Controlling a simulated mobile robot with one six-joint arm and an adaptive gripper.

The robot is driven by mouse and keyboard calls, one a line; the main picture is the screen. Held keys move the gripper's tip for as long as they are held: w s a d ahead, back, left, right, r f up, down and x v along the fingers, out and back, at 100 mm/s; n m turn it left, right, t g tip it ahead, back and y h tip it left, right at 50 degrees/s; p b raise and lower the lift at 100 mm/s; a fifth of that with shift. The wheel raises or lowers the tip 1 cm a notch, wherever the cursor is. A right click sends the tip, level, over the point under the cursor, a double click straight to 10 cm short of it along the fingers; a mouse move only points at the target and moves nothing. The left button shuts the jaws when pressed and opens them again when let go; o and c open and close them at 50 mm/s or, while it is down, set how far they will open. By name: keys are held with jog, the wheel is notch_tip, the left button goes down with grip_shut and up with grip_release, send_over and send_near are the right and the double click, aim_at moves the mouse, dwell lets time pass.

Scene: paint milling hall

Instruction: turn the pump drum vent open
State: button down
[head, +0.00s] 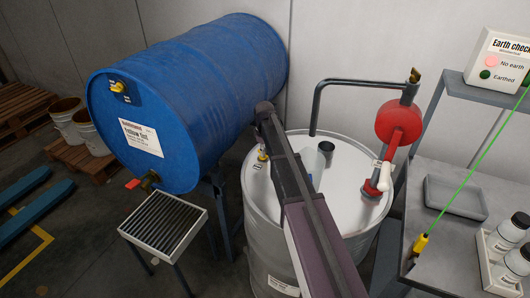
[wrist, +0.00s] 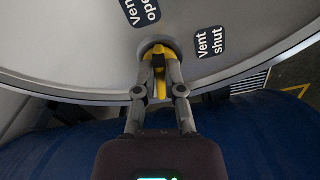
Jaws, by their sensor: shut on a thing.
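The pump drum (head: 345,185) is the upright pale grey drum with the red hand pump (head: 398,122) on its lid. Its yellow vent (head: 263,155) sits near the lid's left edge, partly beside my arm. In the wrist view the yellow vent handle (wrist: 160,86) stands in a round collar near the lid's rim. A "Vent open" label (wrist: 140,11) is at upper left of it and a "Vent shut" label (wrist: 211,43) at right. My gripper (wrist: 160,70) is shut on the handle, one finger on each side. My arm hides my fingertips in the head view.
A blue drum (head: 195,95) lies on a stand at left, with its own yellow vent (head: 118,87). A grated tray (head: 163,226) stands below it. A bench (head: 432,262) with a grey tray (head: 455,198) and white bottles (head: 513,228) is at right.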

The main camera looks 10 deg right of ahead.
jog(key=shift+s+n, duration=0.1)
jog(key=shift+n, duration=1.4)
jog(key=c, duration=0.7)
grip_release()
jog(key=shift+c, duration=0.2)
jog(key=shift+r, duration=0.1)
